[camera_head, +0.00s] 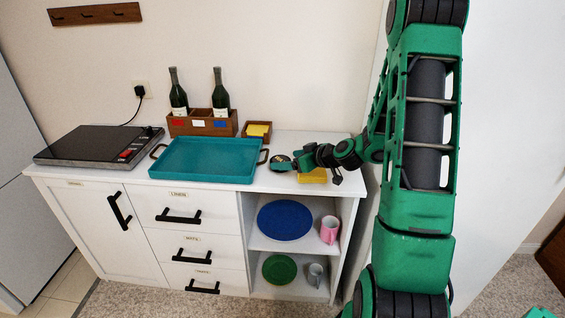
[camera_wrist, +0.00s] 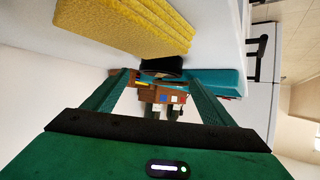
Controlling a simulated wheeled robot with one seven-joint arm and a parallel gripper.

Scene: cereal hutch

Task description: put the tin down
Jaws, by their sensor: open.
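A small dark round tin (camera_head: 279,158) stands on the white counter, just right of the teal tray, partly hidden by my gripper in the head view. It also shows as a dark shape (camera_wrist: 162,66) in the wrist view, between and just beyond my fingertips. My gripper (camera_head: 290,163) is open and low over the counter; its two fingers (camera_wrist: 160,76) are spread in the wrist view with a gap between them. The tin appears to rest on the counter; whether a finger touches it I cannot tell.
A yellow ridged block (camera_head: 313,176) lies beside my gripper near the counter's front edge. The teal tray (camera_head: 207,160) is to the left. Behind stand a wooden bottle rack (camera_head: 202,123) and a small wooden box (camera_head: 257,131). A black hob (camera_head: 98,144) is far left.

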